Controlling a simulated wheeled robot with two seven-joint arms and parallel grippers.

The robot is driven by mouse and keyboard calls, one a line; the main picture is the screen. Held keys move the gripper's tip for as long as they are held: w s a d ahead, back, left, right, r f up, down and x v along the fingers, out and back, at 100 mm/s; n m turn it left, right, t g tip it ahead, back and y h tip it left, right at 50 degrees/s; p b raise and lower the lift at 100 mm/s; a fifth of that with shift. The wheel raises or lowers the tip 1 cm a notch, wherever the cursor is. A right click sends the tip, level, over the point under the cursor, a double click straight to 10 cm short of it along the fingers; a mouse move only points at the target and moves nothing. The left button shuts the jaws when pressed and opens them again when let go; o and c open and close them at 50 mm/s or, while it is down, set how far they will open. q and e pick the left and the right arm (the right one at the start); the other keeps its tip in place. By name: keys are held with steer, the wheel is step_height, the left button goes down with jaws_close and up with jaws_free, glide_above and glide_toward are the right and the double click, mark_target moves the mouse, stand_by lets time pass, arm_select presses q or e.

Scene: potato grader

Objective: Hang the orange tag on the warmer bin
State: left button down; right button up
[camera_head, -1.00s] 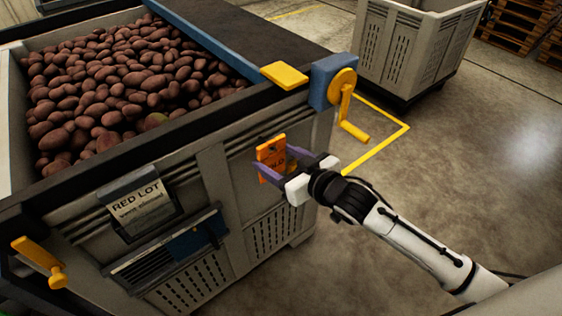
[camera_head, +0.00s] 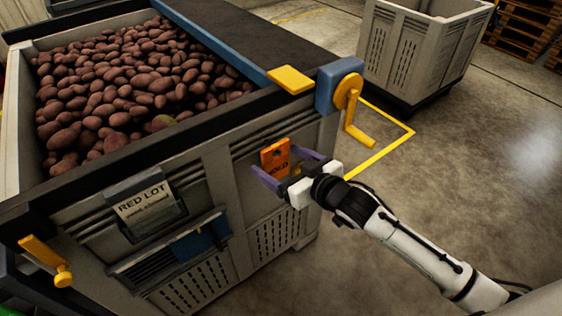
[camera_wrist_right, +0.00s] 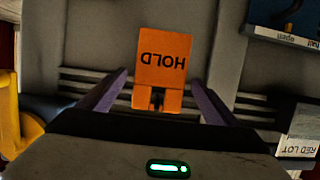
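The orange tag (camera_head: 274,157), marked HOLD, hangs flat against the front wall of the grey bin (camera_head: 217,184) full of red potatoes. In the right wrist view the tag (camera_wrist_right: 162,62) appears upside down, with a dark peg or hook at its hole end. My right gripper (camera_head: 285,168) is open, its purple fingers apart on either side of the tag with visible gaps. They also show in the right wrist view (camera_wrist_right: 160,90). The bin carries a RED LOT label (camera_head: 146,206); its second line is too small to read. My left gripper is out of view.
A blue slider panel (camera_head: 194,243) sits below the label. A yellow crank (camera_head: 352,108) on a blue box stands at the bin's corner, above and right of my gripper. An empty grey bin (camera_head: 418,55) stands behind. Floor at the right is clear.

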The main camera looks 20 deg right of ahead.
steer(key=v, duration=1)
steer(key=s+a+f+m+g+h, duration=0.1)
steer(key=s+f+g, duration=0.3)
steer(key=s+f, duration=1.4)
step_height(320, 180, down, 3)
steer(key=shift+s+a+f+m+g+h+p, duration=0.2)
steer(key=shift+s+a+m+g+h+p, duration=0.2)
steer(key=shift+a+h, duration=0.35)
steer(key=shift+a, duration=0.1)
